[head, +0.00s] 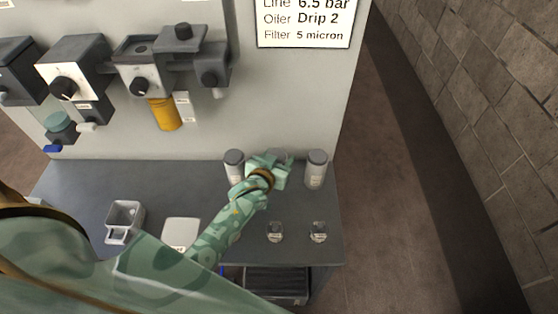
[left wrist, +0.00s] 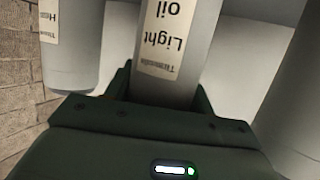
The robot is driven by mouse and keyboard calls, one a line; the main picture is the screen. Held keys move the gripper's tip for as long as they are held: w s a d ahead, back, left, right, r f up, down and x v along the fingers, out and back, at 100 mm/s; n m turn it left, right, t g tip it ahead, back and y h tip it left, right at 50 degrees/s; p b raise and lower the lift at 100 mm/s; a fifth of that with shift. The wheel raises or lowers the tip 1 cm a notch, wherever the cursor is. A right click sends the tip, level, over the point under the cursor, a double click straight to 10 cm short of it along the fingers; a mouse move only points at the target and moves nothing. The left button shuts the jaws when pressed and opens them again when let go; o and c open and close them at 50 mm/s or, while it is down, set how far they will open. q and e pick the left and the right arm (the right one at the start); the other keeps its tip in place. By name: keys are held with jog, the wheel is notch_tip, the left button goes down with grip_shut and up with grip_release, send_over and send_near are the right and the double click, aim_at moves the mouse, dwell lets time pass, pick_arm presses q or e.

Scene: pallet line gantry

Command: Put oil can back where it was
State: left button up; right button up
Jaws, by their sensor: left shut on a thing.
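My left gripper (head: 268,172) is at the back of the grey bench, shut on a grey oil can. The can's label reads "Light oil", upside down in the left wrist view (left wrist: 178,40). In the head view the gripper hides most of this can; only its top (head: 280,154) shows. It is upright between two similar cans, one on its left (head: 234,165) and one on its right (head: 316,169). Whether its base touches the bench is hidden. In the left wrist view, a can with a partly cut-off label (left wrist: 72,50) is close on the left. My right gripper is not in view.
The bench (head: 88,180) also holds an open grey holder (head: 124,220), a pale flat box (head: 181,231) and two small clear containers (head: 275,232) (head: 319,232). A dark crate (head: 276,284) is below the front edge. A panel with valves and a yellow bowl (head: 165,114) rises behind.

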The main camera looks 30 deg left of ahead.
pick_arm(q)
jog(key=shift+f, duration=0.2)
jog(key=o, duration=1.3)
jog(key=shift+c, duration=0.2)
jog(key=shift+s+r, duration=0.25)
jog(key=p+v, duration=0.3)
jog(key=v, duration=0.8)
jog(key=shift+s, duration=0.25)
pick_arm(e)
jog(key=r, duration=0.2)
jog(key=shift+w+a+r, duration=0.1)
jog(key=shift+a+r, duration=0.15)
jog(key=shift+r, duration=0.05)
